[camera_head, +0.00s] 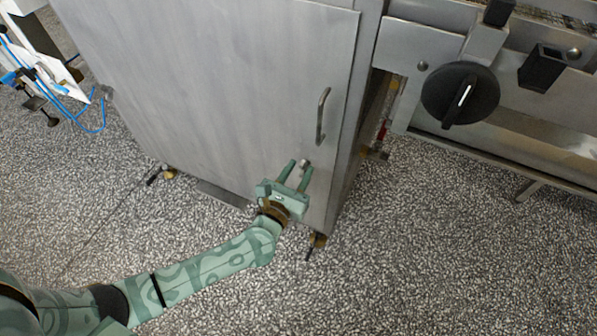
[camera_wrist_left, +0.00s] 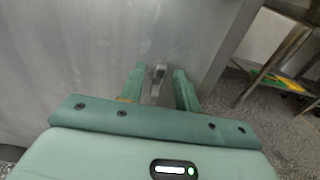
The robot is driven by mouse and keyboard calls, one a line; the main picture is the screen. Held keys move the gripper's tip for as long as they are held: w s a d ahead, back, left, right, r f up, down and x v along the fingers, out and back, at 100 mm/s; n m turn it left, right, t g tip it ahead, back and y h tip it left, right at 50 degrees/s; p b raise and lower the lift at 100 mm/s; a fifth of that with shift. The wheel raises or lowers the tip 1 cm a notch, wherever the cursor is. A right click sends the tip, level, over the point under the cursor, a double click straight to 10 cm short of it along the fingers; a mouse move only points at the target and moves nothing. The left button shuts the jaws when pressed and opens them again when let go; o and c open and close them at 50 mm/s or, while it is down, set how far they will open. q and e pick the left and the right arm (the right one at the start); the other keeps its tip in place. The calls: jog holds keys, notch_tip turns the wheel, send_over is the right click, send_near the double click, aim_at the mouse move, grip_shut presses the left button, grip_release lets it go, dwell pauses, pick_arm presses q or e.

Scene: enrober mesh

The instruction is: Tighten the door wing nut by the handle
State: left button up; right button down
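The door (camera_head: 215,75) is a grey metal panel on a cabinet and looks shut. Its handle (camera_head: 322,115) is a vertical metal bar near the door's right edge. The wing nut (camera_head: 305,164) is a small metal piece just below the handle. In the left wrist view the wing nut (camera_wrist_left: 158,74) shows between my fingers. My left gripper (camera_head: 297,169) is open, with its fingertips on either side of the wing nut; I cannot tell whether they touch it. In the left wrist view my left gripper (camera_wrist_left: 159,78) points at the door. My right gripper is not in view.
A large black knob (camera_head: 460,95) is on the metal machine at the right. The cabinet stands on feet on a speckled floor (camera_head: 440,250), which is clear in front. A white stand with blue hoses (camera_head: 60,85) is at the far left.

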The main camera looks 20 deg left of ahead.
pick_arm(q)
grip_shut()
